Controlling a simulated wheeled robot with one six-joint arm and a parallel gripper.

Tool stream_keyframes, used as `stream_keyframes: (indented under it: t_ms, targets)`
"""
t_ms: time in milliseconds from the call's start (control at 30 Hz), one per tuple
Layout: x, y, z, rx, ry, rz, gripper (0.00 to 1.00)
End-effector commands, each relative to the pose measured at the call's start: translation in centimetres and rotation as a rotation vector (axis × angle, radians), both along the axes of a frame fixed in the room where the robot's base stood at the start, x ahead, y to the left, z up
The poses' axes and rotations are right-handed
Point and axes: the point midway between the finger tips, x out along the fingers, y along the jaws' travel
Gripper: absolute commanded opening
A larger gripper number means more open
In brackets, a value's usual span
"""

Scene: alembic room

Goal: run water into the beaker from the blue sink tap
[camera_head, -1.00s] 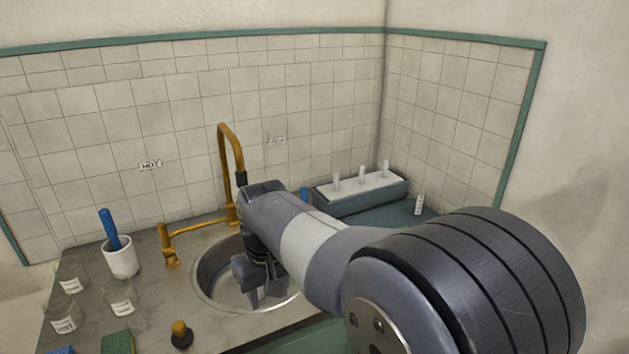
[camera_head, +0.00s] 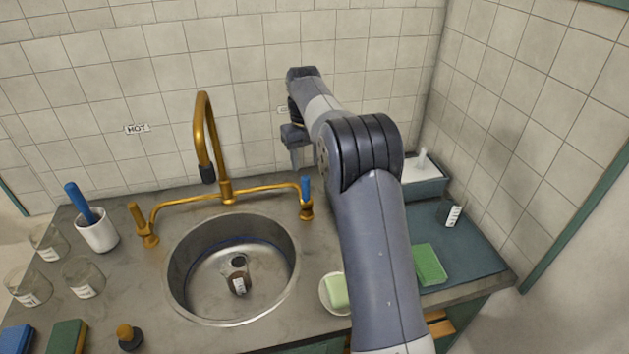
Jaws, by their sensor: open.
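A small clear beaker (camera_head: 239,284) with a white label stands inside the round metal sink (camera_head: 190,290), near the drain. The brass spout (camera_head: 202,130) arches over the sink's back, its dark nozzle behind the beaker in the picture. The blue tap handle (camera_head: 306,187) stands upright at the right end of the brass pipe. My gripper (camera_head: 296,160) is open and empty, with its fingers pointing down. It shows just above the blue handle in the picture, apart from it. I cannot see water from the spout.
Left of the sink are the hot tap (camera_head: 140,222), a white cup (camera_head: 97,234) with a blue-handled tool, glass beakers and sponges. A soap dish (camera_head: 325,299), green sponge (camera_head: 430,264), vial (camera_head: 450,214) and rack (camera_head: 424,185) are on the right.

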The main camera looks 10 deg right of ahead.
Motion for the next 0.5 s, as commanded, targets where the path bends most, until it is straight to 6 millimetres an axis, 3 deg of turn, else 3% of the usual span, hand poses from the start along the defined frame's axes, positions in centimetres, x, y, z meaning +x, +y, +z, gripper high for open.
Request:
stream_keyframes:
  t_ms: [500]
  targets:
    - [-0.1, 0.0, -8.7, 0.001, 0.002, -0.001, 0.44]
